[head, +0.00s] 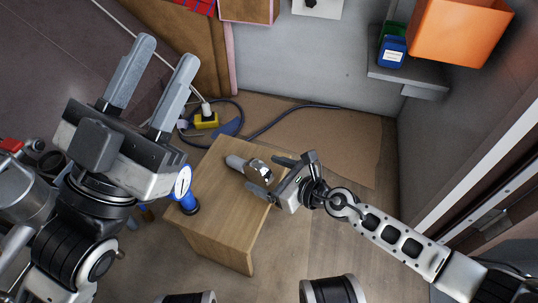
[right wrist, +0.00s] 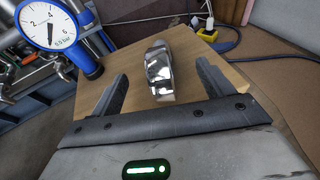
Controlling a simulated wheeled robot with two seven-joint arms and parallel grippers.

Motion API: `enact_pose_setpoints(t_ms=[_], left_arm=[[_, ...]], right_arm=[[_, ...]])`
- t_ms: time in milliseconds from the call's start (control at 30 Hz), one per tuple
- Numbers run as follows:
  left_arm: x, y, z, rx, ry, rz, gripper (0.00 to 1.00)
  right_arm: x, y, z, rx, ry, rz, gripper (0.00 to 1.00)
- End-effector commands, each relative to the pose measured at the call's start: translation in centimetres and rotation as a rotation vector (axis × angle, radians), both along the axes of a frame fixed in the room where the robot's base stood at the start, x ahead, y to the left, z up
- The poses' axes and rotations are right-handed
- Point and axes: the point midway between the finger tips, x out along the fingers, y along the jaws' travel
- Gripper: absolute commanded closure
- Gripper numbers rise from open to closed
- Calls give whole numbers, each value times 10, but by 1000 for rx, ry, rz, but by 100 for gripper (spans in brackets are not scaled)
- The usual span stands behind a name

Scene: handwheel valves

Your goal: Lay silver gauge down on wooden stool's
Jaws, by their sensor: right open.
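A shiny silver object, which looks like the silver gauge (head: 259,170), lies on the top of the wooden stool (head: 222,205). It also shows in the right wrist view (right wrist: 159,72); its dial face cannot be seen. My right gripper (head: 268,176) is open at the stool's right edge, with its fingers on either side of the silver gauge and a visible gap to each. In the right wrist view my right gripper (right wrist: 162,74) holds nothing. My left gripper (head: 166,52) is open and empty, raised at the left, away from the stool.
A blue gauge (head: 183,184) with a white dial stands at the stool's left edge. A yellow socket block (head: 206,120) and cables lie on the floor behind. An orange box (head: 460,30) and a blue container (head: 392,52) are on the shelf at the upper right.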

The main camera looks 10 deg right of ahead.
Motion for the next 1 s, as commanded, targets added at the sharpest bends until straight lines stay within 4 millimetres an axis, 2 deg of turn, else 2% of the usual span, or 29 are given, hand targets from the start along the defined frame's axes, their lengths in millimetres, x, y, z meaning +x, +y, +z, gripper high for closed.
enact_pose_setpoints(t_ms=[33,467,1000], left_arm=[[3,1,-1,-13,55,-1,64],[14,3,-40,-100,454,-30,64],[-2,-4,-90,-184,897,-79,64]], right_arm=[[0,0,9,1,-1,0,20],[0,0,34,1,-1,0,20],[0,0,67,0,-1,0,20]])
